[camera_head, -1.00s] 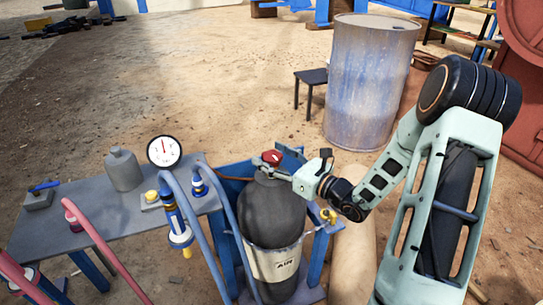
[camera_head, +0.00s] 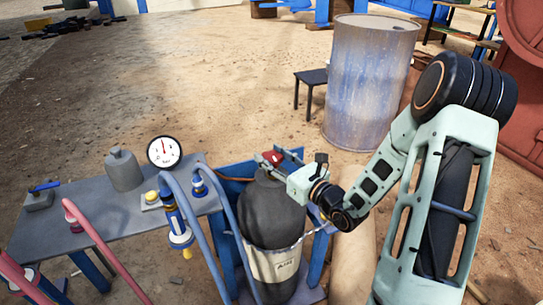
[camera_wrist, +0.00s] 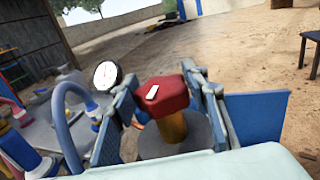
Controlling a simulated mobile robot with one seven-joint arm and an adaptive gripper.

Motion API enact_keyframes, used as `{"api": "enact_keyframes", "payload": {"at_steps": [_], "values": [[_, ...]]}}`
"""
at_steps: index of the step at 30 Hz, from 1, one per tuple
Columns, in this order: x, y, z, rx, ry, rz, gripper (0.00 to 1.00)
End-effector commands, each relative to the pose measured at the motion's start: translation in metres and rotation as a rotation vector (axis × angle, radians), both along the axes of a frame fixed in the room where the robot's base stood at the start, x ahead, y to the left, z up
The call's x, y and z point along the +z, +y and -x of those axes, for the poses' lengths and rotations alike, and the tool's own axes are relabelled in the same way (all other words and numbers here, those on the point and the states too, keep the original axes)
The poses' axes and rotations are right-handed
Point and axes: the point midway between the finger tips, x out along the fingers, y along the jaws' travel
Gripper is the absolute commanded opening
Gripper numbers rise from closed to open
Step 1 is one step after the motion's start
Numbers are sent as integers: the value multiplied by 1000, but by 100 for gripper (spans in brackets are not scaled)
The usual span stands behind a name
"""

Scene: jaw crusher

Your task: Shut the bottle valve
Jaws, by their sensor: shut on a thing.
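The bottle valve is a red knob (camera_head: 272,157) on top of a dark grey gas bottle (camera_head: 270,212). In the wrist view the red knob (camera_wrist: 166,95) has a white mark on its top and sits on a brass stem (camera_wrist: 172,127). My gripper (camera_head: 272,160) reaches in from the right at the bottle's top. Its fingers (camera_wrist: 160,100) stand on both sides of the red knob and are shut on it.
A blue stand (camera_head: 228,172) surrounds the bottle. Left of it are a grey table (camera_head: 95,222), a pressure gauge (camera_head: 164,152), a grey flask (camera_head: 124,170) and curved blue hoses (camera_head: 190,225). A rusty drum (camera_head: 370,85) and a dark stool (camera_head: 311,77) stand behind on open dirt ground.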

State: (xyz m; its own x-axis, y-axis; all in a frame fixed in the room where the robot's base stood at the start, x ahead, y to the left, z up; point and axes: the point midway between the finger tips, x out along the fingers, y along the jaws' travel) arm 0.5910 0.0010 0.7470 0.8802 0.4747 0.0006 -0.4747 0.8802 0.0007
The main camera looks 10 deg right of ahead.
Motion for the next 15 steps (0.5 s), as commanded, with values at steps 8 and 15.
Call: {"api": "enact_keyframes", "payload": {"at_steps": [8, 15], "values": [[0, 0, 0, 0, -1, 0, 49], [0, 0, 0, 1, 0, 1, 60]]}}
